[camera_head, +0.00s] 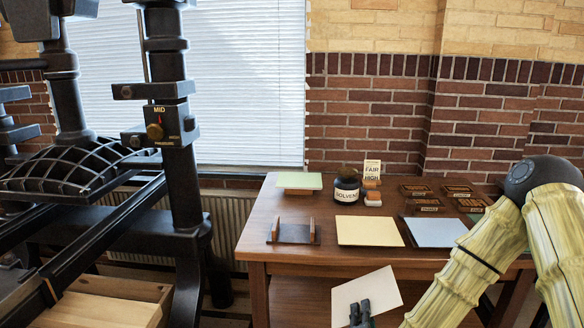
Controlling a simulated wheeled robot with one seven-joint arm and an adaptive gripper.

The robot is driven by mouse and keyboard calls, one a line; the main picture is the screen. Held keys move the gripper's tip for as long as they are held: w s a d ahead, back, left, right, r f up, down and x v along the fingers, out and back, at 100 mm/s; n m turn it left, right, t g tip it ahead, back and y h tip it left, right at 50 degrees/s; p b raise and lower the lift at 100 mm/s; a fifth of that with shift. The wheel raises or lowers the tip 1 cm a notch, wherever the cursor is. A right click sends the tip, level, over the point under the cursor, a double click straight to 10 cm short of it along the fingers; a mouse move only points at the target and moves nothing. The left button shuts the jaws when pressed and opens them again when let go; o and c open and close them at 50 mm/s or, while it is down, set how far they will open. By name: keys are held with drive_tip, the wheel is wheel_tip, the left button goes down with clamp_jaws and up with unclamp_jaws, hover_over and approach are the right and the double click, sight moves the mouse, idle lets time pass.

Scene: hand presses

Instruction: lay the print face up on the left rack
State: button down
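A white sheet (366,294), apparently the print, is tilted in front of the table's front edge. The side facing the camera looks blank; its other side is hidden. My gripper (360,314) is at its lower edge at the bottom of the view, and its dark fingers appear shut on the sheet. A low dark stand with two wooden uprights (293,234) sits empty at the table's front left. Behind it, a pale green sheet (299,181) lies raised on a wooden block. I cannot tell for certain which is the left rack.
A cream sheet (370,231) and a blue sheet (436,232) lie on the wooden table (256,237). A solvent jar (346,190), a small sign (372,172) and several labelled wooden blocks (421,205) stand behind. A black hand press (175,150) stands left.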

drive_tip(key=n+p, duration=0.2)
drive_tip(key=n, duration=0.3)
drive_tip(key=shift+r, duration=0.1)
drive_tip(key=n+p, duration=0.1)
drive_tip(key=n, duration=0.5)
drive_tip(key=shift+a+p, duration=0.1)
drive_tip(key=shift+p, duration=0.3)
drive_tip(key=n+p, duration=0.1)
drive_tip(key=n, duration=1)
